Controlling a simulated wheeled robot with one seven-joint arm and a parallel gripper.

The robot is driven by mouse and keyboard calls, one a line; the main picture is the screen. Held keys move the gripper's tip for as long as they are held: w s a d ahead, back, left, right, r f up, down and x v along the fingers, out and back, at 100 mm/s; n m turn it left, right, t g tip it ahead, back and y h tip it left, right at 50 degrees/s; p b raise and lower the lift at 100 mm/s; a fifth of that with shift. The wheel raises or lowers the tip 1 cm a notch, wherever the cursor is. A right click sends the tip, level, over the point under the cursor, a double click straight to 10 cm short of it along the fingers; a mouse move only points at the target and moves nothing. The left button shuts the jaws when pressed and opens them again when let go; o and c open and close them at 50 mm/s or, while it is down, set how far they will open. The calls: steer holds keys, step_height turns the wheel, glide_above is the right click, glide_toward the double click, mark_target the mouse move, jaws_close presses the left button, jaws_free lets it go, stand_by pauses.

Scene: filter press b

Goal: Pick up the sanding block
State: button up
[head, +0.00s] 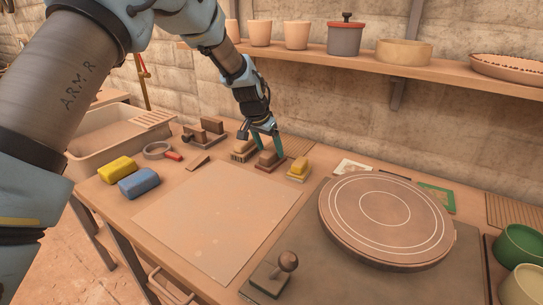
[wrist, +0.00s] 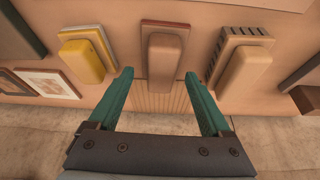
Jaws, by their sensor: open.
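The sanding block is most likely the brown-handled block with a thin reddish base (head: 269,159), the middle one of three similar blocks on the table. In the wrist view this block (wrist: 164,58) is upright in the picture, straight ahead of my gripper (wrist: 158,75). My gripper is open and empty, with one teal finger to each side of the block's near end in that view. I cannot tell whether the fingertips are down at its height or still above it. In the head view my gripper (head: 268,140) is just over and behind the block.
A yellow-topped block (head: 298,170) and a brown bristled brush (head: 243,150) flank it closely. Behind is a slatted mat (wrist: 150,94) near the brick wall. A shelf with pots (head: 345,38) overhangs the back. A pale board (head: 215,220) lies clear in front; a round wheel (head: 385,215) stands right.

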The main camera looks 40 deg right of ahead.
mark_target(271, 151)
steer(key=shift+p+x, duration=0.4)
steer(key=shift+x, duration=1.1)
steer(key=shift+w+d, duration=0.1)
jaws_close()
